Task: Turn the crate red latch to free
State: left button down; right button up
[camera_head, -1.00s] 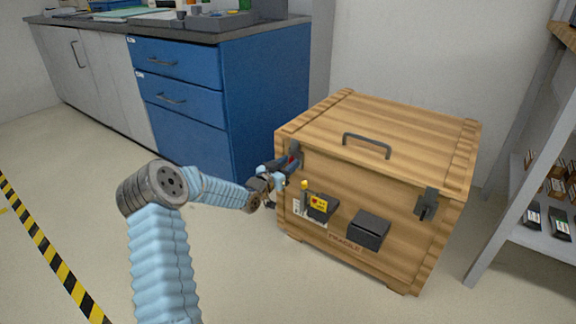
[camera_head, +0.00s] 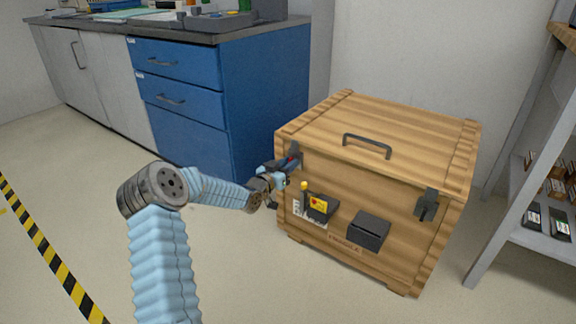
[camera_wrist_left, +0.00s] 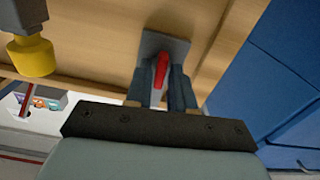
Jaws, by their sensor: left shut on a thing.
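A wooden crate (camera_head: 400,130) with a grey lid handle stands on the floor. The red latch (camera_wrist_left: 161,70) sits on a grey plate (camera_wrist_left: 165,43) near the crate's front left upper corner. My left gripper (camera_head: 287,163) is at that corner. In the left wrist view its two fingers (camera_wrist_left: 161,85) are shut on the red latch, one on each side of it. In the head view the gripper hides most of the latch. My right gripper is not in view.
The crate front also carries a dark latch (camera_head: 426,205), a black box (camera_head: 369,230) and a yellow knob (camera_head: 304,186) close to my left gripper. A blue cabinet (camera_head: 265,95) stands behind left. A shelf rack (camera_head: 520,170) stands right. Floor in front is clear.

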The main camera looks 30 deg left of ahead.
pick_arm(q)
jog(key=shift+a+f+n+p, duration=0.1)
jog(key=shift+f+n+p, duration=0.1)
jog(key=shift+n, duration=3.65)
jog(key=shift+a+f+n+p, duration=0.1)
jog(key=shift+n+p, duration=0.1)
jog(key=shift+n, duration=3.95)
jog(key=c, duration=1.2)
grip_release()
jog(key=shift+r, duration=0.1)
jog(key=s+a+p, duration=0.1)
jog(key=s+p, duration=0.1)
jog(key=s, duration=1.1)
jog(key=shift+s, duration=0.4)
